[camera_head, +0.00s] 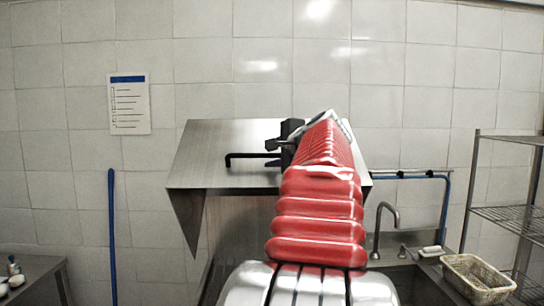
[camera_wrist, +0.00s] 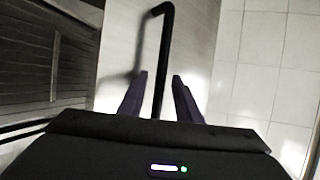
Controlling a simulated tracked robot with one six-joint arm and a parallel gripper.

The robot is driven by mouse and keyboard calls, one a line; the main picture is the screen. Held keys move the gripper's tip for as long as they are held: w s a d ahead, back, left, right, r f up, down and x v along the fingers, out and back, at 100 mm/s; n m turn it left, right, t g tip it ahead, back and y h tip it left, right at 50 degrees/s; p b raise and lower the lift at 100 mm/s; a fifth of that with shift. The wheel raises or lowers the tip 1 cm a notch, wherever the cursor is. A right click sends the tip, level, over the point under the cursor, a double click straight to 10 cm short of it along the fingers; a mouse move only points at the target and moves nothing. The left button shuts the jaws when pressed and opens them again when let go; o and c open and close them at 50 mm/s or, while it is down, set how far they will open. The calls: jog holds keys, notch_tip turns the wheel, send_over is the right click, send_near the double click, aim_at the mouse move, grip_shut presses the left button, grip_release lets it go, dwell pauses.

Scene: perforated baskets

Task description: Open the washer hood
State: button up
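The washer hood (camera_head: 215,168) is a brushed-metal box with a slanted top in the middle of the head view, against the tiled wall. Its black bar handle (camera_head: 245,156) runs across the hood and bends at its left end. In the wrist view the handle (camera_wrist: 165,40) extends between the two dark purple fingers of my gripper (camera_wrist: 159,76). The fingers are apart, with a gap visible on each side of the bar. My red-sleeved arm hides the right part of the hood and handle in the head view.
A faucet (camera_head: 382,225) stands at a sink right of the hood. A perforated basket (camera_head: 477,279) lies at lower right by a wire rack (camera_head: 505,215). A blue pole (camera_head: 112,235) leans on the wall at left. A metal table (camera_head: 38,272) stands at lower left.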

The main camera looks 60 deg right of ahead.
jog(key=v, duration=1.3)
jog(key=shift+s+a, duration=0.2)
jog(key=shift+s, duration=0.05)
jog(key=w+a+f+n+y, duration=0.55)
jog(key=w+a+f, duration=0.45)
jog(key=w+a, duration=0.35)
jog(key=w+a+f+n+g+y, duration=0.1)
jog(key=w+a+f+n, duration=0.3)
jog(key=a, duration=0.4)
jog(key=w+a+f+n+g+y, duration=0.2)
jog(key=a+f+n, duration=0.2)
jog(key=a+f, duration=0.3)
jog(key=s+a+f+n+g, duration=0.1)
jog(key=s+a+f+n, duration=0.5)
jog(key=a+f, duration=0.3)
jog(key=s+a+f+n+g, duration=0.2)
jog(key=s+a+f+n, duration=0.4)
jog(key=s+a+f, duration=0.2)
jog(key=a+f, duration=0.1)
jog(key=a, duration=0.1)
jog(key=shift+s+a+f+n, duration=0.25)
jog(key=shift+a+f+n, duration=0.1)
jog(key=shift+f, duration=0.05)
